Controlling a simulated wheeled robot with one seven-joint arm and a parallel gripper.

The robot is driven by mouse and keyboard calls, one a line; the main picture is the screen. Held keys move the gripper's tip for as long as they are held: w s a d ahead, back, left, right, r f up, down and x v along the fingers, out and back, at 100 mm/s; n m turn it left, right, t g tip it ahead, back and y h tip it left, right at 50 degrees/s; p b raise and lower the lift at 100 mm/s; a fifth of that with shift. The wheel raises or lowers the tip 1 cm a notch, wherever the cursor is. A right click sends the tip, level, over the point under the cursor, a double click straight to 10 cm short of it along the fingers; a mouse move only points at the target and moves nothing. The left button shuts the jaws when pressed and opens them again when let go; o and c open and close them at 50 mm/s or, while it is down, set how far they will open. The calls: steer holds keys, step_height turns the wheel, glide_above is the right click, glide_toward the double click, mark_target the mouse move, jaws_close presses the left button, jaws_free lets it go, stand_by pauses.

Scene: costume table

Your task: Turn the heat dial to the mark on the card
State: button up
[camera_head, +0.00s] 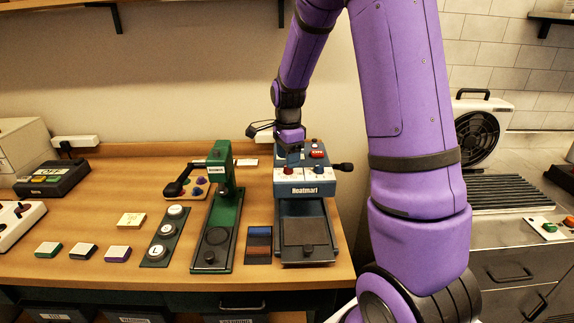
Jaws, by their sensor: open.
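The blue heat press (304,190), lettered "Heatmark", stands at the right end of the wooden table. Its top panel has a red knob (288,169), a blue knob (320,169) and a red button (317,154). I cannot tell which knob is the heat dial, nor read its setting. My gripper (290,151) is over the back left of the panel, behind the red knob; it is open, its fingers small and partly lost against the press. A cream card (131,220) lies on the table at left; its writing is too small to read.
A green press (222,215) stands close left of the blue one. A black lever (342,167) sticks out right of the press. Swatches (258,245) lie between the presses. A strip of round badges (164,237) lies further left. A fan heater (482,130) stands at right.

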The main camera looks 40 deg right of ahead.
steer(key=shift+f, duration=1.45)
steer(key=c, duration=0.9)
